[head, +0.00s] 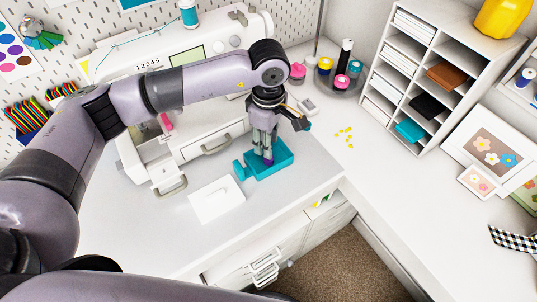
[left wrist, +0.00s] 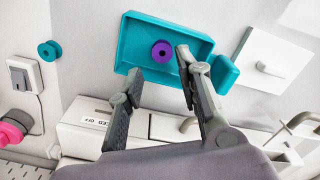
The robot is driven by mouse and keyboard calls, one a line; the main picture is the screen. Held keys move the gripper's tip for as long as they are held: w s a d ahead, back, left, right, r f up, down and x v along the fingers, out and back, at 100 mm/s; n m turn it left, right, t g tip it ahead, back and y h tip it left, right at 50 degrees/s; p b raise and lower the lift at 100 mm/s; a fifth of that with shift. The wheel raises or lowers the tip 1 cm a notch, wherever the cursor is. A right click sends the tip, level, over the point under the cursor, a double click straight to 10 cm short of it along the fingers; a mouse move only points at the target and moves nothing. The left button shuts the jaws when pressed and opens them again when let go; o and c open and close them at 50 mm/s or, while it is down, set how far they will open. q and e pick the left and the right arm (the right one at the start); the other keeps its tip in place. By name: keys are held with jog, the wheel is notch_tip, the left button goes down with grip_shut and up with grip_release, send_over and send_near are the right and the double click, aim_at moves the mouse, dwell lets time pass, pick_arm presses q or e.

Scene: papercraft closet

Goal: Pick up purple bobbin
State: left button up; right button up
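The purple bobbin (left wrist: 162,52) lies in a shallow teal tray (left wrist: 130,44), seen from above in the left wrist view. In the head view a bit of the purple bobbin (head: 268,161) shows at my fingertips, over the teal tray (head: 283,160). My left gripper (head: 265,152) points down over the tray. In the left wrist view its two fingers (left wrist: 159,63) are apart, with the bobbin seen between and just beyond the tips. I cannot tell how far the tips are above it. My right gripper is not in view.
A white sewing machine (head: 160,62) is behind my left arm. A teal bobbin (left wrist: 50,50) lies outside the tray. Yellow bits (head: 345,137) and a shelf unit (head: 432,75) are to the right.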

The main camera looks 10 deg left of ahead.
aim_at(268, 160)
pick_arm(q)
jog(key=f+p, duration=0.1)
jog(key=f, duration=0.1)
jog(key=f+p, duration=0.2)
jog(key=shift+s+a+f, duration=0.2)
jog(key=shift+f, duration=0.5)
jog(key=shift+w, duration=0.1)
jog(key=shift+c, duration=0.2)
jog(key=c, duration=0.4)
